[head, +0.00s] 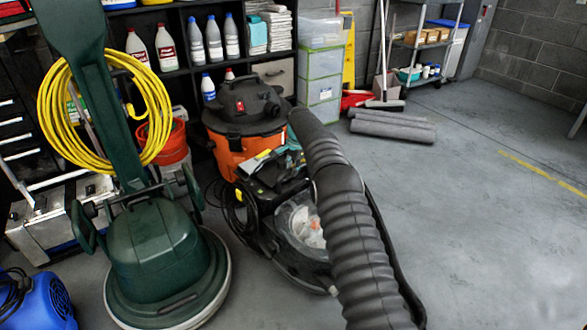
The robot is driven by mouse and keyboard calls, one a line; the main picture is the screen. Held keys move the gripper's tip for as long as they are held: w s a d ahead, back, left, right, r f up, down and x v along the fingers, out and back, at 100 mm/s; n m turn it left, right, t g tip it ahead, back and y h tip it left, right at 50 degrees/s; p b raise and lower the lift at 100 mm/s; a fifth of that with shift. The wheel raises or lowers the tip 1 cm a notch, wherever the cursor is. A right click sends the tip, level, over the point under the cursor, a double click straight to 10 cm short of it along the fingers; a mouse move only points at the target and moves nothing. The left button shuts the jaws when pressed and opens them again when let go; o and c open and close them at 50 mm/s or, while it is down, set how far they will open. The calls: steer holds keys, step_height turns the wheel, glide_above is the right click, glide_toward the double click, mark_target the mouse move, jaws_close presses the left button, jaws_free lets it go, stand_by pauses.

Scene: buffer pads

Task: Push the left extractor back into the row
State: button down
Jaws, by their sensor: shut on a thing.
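A black extractor (267,187) with a clear domed tank (302,228) stands on the floor in the middle of the head view. It is the only machine here that looks like an extractor, so I cannot tell a left one from a right one. A thick black ribbed tube (350,215) crosses in front and hides its right side. I cannot tell whether this tube belongs to the extractor. My gripper does not show, and any contact with the extractor is not visible.
A green floor buffer (165,262) with a coiled yellow cord (55,115) stands close left. An orange-and-black vacuum (228,150) is just behind the extractor. Shelves with bottles (165,48) line the back. Grey rolls (392,128) lie behind right. The right floor is open.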

steer(key=c, duration=1.2)
jaws_free()
steer(key=shift+w+a+r, duration=0.1)
steer(key=shift+w+a, duration=0.05)
steer(key=shift+a, duration=0.3)
steer(key=shift+o, duration=1.3)
steer(key=shift+a, duration=0.15)
steer(key=shift+d, duration=0.35)
steer(key=shift+d+r, duration=0.1)
steer(key=shift+r, duration=0.1)
step_height(320, 180, up, 11)
steer(key=s+d, duration=0.1)
steer(key=shift+s+r, duration=0.15)
steer(key=shift+s, duration=0.25)
